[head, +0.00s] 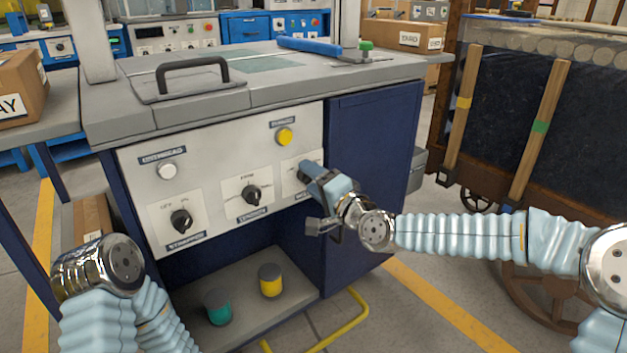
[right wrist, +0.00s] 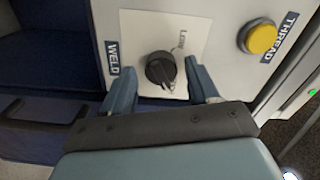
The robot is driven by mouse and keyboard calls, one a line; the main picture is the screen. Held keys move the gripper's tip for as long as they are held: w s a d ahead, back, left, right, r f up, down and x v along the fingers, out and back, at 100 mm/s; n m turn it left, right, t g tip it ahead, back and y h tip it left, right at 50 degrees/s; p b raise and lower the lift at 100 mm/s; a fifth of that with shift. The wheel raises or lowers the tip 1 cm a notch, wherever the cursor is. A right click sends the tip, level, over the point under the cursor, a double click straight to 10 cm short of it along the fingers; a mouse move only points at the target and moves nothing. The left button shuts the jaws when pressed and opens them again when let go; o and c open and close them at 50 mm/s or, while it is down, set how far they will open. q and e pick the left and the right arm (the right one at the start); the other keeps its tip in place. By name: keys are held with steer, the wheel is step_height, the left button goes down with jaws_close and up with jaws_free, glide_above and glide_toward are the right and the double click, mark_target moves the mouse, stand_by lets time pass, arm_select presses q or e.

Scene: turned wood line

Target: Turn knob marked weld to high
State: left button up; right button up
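The black weld knob (right wrist: 160,70) sits on a pale plate beside a label reading WELD (right wrist: 113,57) in the right wrist view. The word Low shows near it; any High marking is not readable. My right gripper (right wrist: 155,78) is open, with one finger on each side of the knob in the picture; I cannot tell whether they touch it. In the head view, my right gripper (head: 310,172) is at the right end of the control panel (head: 220,155) and hides most of the weld knob. My left arm shows at lower left; its gripper is out of view.
A yellow button (head: 284,136) sits above the weld plate, and a white button (head: 167,171) is farther left. Two other black knobs (head: 181,220) (head: 252,195) are left of the weld knob. A lower shelf (head: 240,309) holds a green and a yellow cylinder.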

steer(key=p+v, duration=0.3)
steer(key=v, duration=1)
steer(key=shift+s+d+p, duration=0.25)
steer(key=shift+s+p, duration=0.1)
